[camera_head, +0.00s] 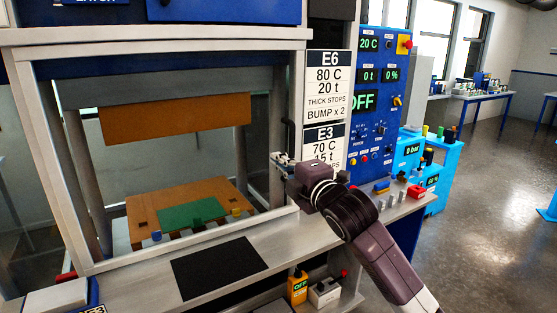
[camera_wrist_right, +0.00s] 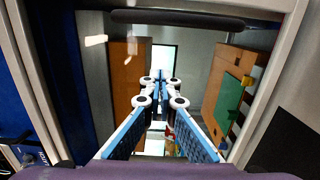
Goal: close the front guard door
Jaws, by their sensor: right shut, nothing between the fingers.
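The front guard door shows in the head view as a pale grey frame (camera_head: 190,243) around the press opening. A dark upright handle (camera_head: 290,135) is at its right side; it also appears as a dark bar across the top of the wrist view (camera_wrist_right: 180,19). I cannot tell whether the door sits fully flush. My right gripper (camera_head: 280,160) is at the right side of the frame, near the lower end of the handle. Its fingers (camera_wrist_right: 160,80) are shut with nothing between them. Whether they touch the frame is unclear. My left gripper is out of view.
Inside the press, an orange upper plate (camera_head: 175,118) hangs over a wooden block with a green pad (camera_head: 195,215). A black mat (camera_head: 218,267) lies on the front ledge. A blue control panel (camera_head: 380,100) stands right. Open floor lies farther right.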

